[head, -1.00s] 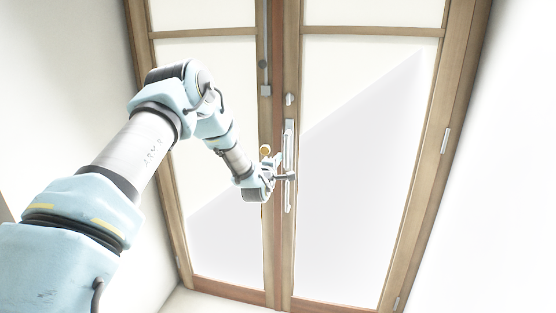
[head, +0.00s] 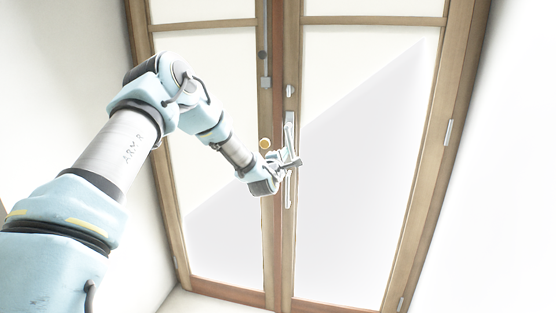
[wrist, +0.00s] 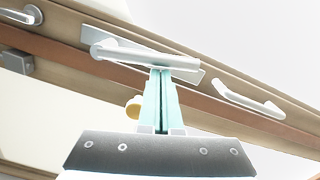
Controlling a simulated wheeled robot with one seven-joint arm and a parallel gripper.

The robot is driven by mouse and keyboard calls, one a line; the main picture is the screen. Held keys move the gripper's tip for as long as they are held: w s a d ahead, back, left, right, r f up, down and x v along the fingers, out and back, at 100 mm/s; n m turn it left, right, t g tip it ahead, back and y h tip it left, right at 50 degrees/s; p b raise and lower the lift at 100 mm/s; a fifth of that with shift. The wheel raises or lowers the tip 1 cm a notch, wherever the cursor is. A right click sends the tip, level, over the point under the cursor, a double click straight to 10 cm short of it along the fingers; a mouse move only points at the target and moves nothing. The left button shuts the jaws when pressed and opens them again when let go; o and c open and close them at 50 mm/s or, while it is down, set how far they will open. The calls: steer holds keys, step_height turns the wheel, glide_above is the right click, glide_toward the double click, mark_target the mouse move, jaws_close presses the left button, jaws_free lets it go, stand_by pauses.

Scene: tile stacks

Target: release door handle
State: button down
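The door handle (wrist: 150,54) is a silver lever on a long plate, lying across the upper middle of the wrist view. In the head view its upright plate (head: 289,133) is on the double door's middle frame, partly hidden by my gripper. My gripper (wrist: 161,72) has its pale teal fingers close together, with no wide gap between them. Their tips end at the lower edge of the lever in the wrist view. I cannot tell whether they touch it. In the head view my gripper (head: 285,160) is in front of the handle plate.
The double door (head: 345,170) has pale panels in wooden frames and looks closed. A yellow round knob (head: 265,144) and a grey bolt (head: 265,82) are on the left leaf. A second silver handle (wrist: 250,102) shows at right in the wrist view. White walls flank the door.

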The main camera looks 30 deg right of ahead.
steer(key=n+b, duration=0.1)
steer(key=s+d+n+b, duration=0.1)
steer(key=b, duration=0.1)
steer(key=d+n+b, duration=0.1)
steer(key=b, duration=0.1)
steer(key=shift+s+f+n, duration=0.25)
steer(key=shift+s+n, duration=0.15)
steer(key=s+d+r+n+t+b, duration=0.1)
steer(key=s+d+r+n+b, duration=0.2)
steer(key=n+b, duration=0.9)
steer(key=shift+s+d+r+b, duration=0.35)
steer(key=shift+r+b, duration=0.7)
steer(key=shift+r, duration=0.65)
steer(key=shift+w+r, duration=0.1)
